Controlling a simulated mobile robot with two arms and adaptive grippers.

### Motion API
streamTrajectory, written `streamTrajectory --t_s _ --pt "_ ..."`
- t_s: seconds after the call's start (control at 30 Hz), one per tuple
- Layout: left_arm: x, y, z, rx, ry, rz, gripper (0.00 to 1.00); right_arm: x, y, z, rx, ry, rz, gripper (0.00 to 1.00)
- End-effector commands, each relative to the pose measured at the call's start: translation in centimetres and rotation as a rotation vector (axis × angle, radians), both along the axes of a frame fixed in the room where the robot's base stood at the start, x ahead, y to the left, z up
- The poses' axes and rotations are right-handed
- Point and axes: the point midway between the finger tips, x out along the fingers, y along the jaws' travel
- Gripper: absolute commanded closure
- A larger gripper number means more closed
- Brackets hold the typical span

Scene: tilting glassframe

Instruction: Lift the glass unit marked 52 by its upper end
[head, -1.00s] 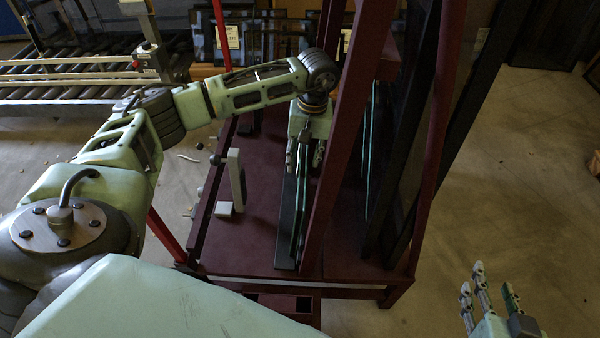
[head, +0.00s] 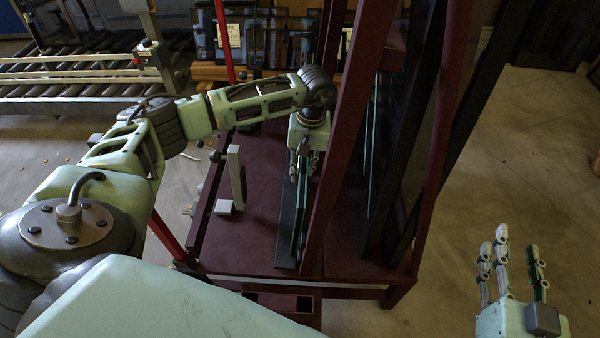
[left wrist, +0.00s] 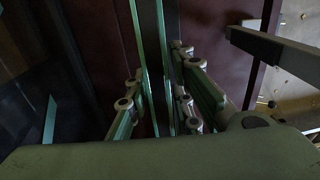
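A narrow glass unit (head: 299,222) with green edges stands upright on the dark red rack, seen nearly edge-on. No number is legible on it, so I cannot tell whether it is unit 52. My left gripper (head: 303,168) is at its upper end, pointing down. In the left wrist view, green-edged glass (left wrist: 147,62) runs between the fingers of my left gripper (left wrist: 157,82), with fingers on both sides. I cannot tell whether they press on it. My right gripper (head: 514,262) is empty, its fingers spread and pointing up, at the lower right away from the rack.
The red rack (head: 340,130) has slanted posts beside my left gripper. More green-edged panes (head: 368,165) stand to the right. A white upright block (head: 235,175) is on the rack's left. A roller conveyor (head: 70,85) lies behind left. The floor at right is clear.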

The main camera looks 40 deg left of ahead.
Motion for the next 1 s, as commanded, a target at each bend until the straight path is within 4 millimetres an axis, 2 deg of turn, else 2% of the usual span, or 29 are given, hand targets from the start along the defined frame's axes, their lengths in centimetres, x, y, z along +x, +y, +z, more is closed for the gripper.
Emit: streamTrajectory --t_s 0.03,0.2,1.0 --pt "0.01 0.00 0.01 0.000 0.000 0.000 0.86 0.00 0.00 0.00 0.000 0.000 0.000 0.60" --pt "0.01 0.00 0.02 0.000 0.000 0.000 1.00 0.00 -0.01 0.00 0.000 0.000 0.000 0.60" --pt "0.24 -0.01 0.42 -0.001 -0.008 0.000 1.00 0.00 -0.02 0.02 -0.001 0.003 -0.001 0.60"
